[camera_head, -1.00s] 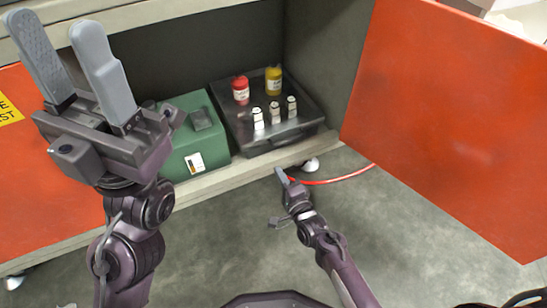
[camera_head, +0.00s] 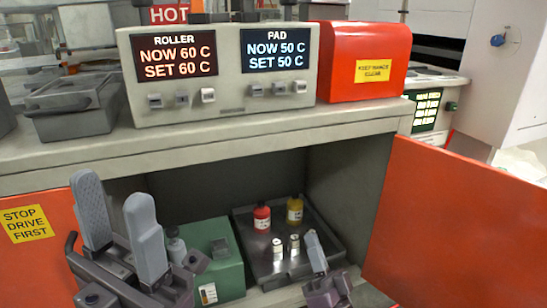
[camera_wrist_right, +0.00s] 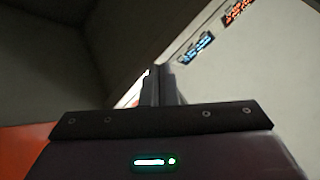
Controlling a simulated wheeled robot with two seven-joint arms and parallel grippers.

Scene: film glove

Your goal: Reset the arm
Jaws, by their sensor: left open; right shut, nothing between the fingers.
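My left gripper (camera_head: 121,235) is at the lower left of the head view. Its two grey fingers point up and stand apart, with nothing between them. It is in front of the open cabinet's left side. My right gripper (camera_head: 315,252) is at the lower middle, in front of the dark tray, with its fingers together and empty. In the right wrist view its shut fingers (camera_wrist_right: 161,85) point up towards the underside and front of the bench.
The open cabinet holds a green box (camera_head: 219,285), a dark tray (camera_head: 249,236), a red bottle (camera_head: 262,218), a yellow bottle (camera_head: 294,210) and small white-labelled vials (camera_head: 277,250). An orange door (camera_head: 460,225) stands open at right. Above is the bench with a heater display unit (camera_head: 225,100) and red box (camera_head: 365,45).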

